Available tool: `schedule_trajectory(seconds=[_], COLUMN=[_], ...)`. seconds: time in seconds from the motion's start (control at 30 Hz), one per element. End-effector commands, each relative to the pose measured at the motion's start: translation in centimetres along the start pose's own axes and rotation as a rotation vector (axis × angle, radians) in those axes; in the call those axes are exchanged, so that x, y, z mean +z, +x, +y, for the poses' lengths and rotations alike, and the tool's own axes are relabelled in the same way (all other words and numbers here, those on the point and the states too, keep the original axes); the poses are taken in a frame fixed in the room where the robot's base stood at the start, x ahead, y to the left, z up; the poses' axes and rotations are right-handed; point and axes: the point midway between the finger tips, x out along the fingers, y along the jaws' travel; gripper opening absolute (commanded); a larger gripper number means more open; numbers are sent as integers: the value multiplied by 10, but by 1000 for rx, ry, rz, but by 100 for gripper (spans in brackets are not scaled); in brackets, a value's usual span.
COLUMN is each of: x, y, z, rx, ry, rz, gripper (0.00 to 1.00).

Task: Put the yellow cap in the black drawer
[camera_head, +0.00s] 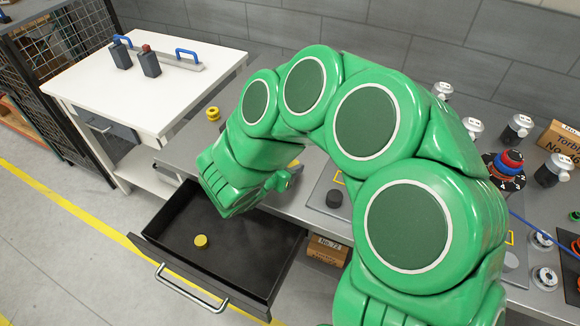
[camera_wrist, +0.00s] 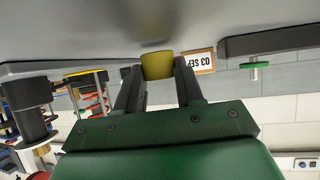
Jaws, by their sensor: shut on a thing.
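My gripper (camera_wrist: 157,72) is shut on a yellow cap (camera_wrist: 157,65), which sits between its two dark fingertips in the wrist view. The held cap is close to a grey surface that faintly mirrors it; I cannot tell whether they touch. In the head view my green arm hides the fingers and the held cap. The black drawer (camera_head: 258,278) is pulled open at lower left, below the bench. A yellow round piece (camera_head: 201,241) lies on its floor, apart from the walls.
A yellow ringed piece (camera_head: 213,113) stands on the grey bench (camera_head: 185,150). A white cabinet (camera_head: 150,75) with blue-handled items is at upper left. Several grey-white pieces and a cardboard box (camera_head: 562,138) are at right. Most of the drawer floor is bare.

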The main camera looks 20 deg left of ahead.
Motion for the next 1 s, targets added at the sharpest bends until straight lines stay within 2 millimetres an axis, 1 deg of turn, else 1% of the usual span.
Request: schedule_trajectory(seconds=[0.07, 0.5, 0.53, 0.6, 0.7, 1.0], x=[4, 8, 8, 8, 8, 8], y=[2, 4, 4, 4, 4, 4], z=[0, 0, 0, 0, 0, 0], rx=[0, 0, 0, 0, 0, 0], ry=[-1, -2, -2, -2, -1, -1], rz=[0, 0, 0, 0, 0, 0], gripper=[9, 9, 38, 49, 62, 62])
